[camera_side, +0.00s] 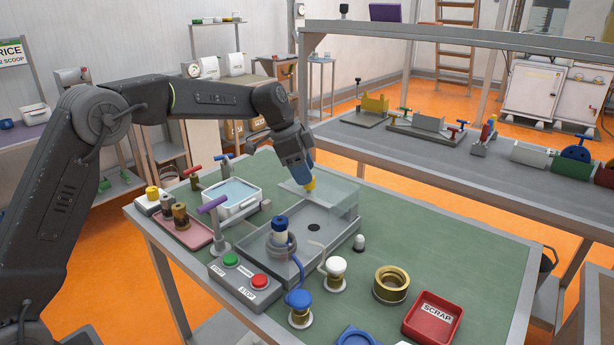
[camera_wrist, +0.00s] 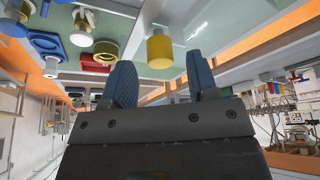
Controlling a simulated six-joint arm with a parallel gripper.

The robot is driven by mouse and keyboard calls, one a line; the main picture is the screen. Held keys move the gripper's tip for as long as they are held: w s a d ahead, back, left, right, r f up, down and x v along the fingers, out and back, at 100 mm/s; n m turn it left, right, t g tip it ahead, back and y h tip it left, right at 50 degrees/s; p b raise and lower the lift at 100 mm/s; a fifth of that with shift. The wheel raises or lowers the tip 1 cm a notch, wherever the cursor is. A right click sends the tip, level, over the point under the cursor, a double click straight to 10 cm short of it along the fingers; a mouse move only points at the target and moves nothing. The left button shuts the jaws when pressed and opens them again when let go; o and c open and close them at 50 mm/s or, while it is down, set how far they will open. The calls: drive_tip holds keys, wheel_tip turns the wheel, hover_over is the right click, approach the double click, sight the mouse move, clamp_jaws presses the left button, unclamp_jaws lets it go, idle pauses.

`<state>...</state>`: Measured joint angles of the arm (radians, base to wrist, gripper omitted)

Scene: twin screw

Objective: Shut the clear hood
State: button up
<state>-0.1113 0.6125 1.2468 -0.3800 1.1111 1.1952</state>
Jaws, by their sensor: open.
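The clear hood (camera_side: 340,197) stands raised at the back of a grey tray-like base (camera_side: 345,238) on the green table, leaving the front of the base uncovered. A yellow knob (camera_side: 309,184) sits at the hood's panel. My gripper (camera_side: 305,168) reaches down to the knob from above and behind, with blue fingers. In the wrist view, the fingers of my gripper (camera_wrist: 161,72) are apart, and the yellow knob (camera_wrist: 160,50) shows in the gap, just beyond the tips. I cannot tell whether a finger touches it. The hood's edges are faint.
A blue-capped post (camera_side: 279,228) stands on the base's left part. In front are a start/stop button box (camera_side: 244,281), a white-capped post (camera_side: 335,272), a brass ring (camera_side: 391,284) and a red scrap tray (camera_side: 433,318). A purple-handled clamp (camera_side: 213,204) and a water tray (camera_side: 233,197) lie left.

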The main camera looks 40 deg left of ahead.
drive_tip(key=shift+x, duration=1.05)
clamp_jaws()
